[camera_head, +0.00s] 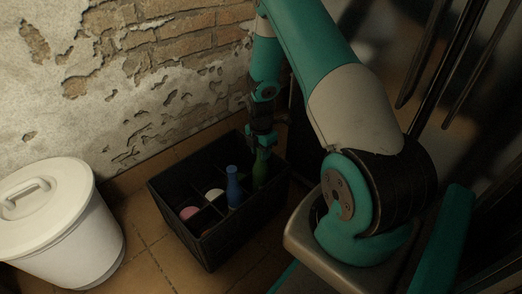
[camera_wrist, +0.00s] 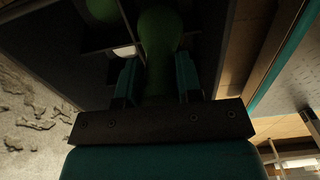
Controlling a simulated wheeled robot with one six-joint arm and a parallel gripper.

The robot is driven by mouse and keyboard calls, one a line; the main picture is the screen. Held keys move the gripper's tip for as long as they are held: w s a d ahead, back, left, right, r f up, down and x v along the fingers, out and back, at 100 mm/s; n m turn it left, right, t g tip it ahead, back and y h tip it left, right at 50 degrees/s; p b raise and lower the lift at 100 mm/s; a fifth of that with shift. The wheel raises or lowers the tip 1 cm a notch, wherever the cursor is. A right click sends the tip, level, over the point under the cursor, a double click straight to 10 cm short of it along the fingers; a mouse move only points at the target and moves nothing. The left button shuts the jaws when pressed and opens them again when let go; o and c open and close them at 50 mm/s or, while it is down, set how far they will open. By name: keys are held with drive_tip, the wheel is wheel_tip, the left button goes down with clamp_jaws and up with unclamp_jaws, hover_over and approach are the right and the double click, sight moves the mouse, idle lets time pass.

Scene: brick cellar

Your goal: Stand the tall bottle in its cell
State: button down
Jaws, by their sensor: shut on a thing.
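My gripper (camera_head: 262,146) is shut on a green bottle (camera_head: 261,167) at the far right part of the black crate (camera_head: 250,226). The bottle looks upright, with its lower part down inside the crate. Its base is hidden, so I cannot tell whether it touches the cell floor. In the wrist view the green bottle (camera_wrist: 158,28) lies between the two teal fingers (camera_wrist: 158,82), with dark dividers beside it.
A blue bottle (camera_head: 233,188) stands in a nearby cell. A pink item (camera_head: 189,212) and a white item (camera_head: 214,195) sit in other cells. A lidded white bin (camera_head: 75,240) stands left of the crate. The brick wall (camera_head: 150,80) is close behind.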

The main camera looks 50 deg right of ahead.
drive_tip(key=shift+f, duration=0.3)
drive_tip(key=c, duration=0.7)
unclamp_jaws()
wheel_tip(320, 180, up, 18)
drive_tip(key=p, duration=0.8)
drive_tip(key=shift+f, duration=0.25)
